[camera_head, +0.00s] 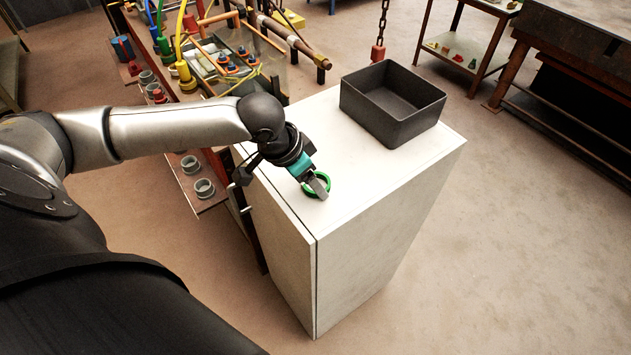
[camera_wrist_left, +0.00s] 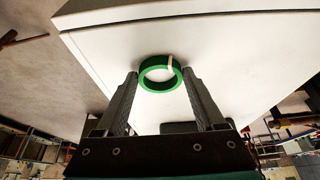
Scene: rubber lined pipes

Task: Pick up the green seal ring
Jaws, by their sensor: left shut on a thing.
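The green seal ring (camera_head: 329,182) is at the near left part of the white cabinet's top. My left gripper (camera_head: 318,187) reaches down to it from the left and is shut on it. In the left wrist view the ring (camera_wrist_left: 160,86) sits between the two dark fingertips (camera_wrist_left: 160,75), with its open hole showing and a pale mark on its rim. The fingers hide part of the ring in the head view. I cannot tell whether the ring still touches the cabinet top. My right gripper is not in view.
The white cabinet (camera_head: 390,190) carries a black open bin (camera_head: 405,118), which looks empty, at its far side. A chain with a red weight (camera_head: 378,53) hangs behind it. A rack with pipes and grey rings (camera_head: 204,188) stands at the left. The floor at right is clear.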

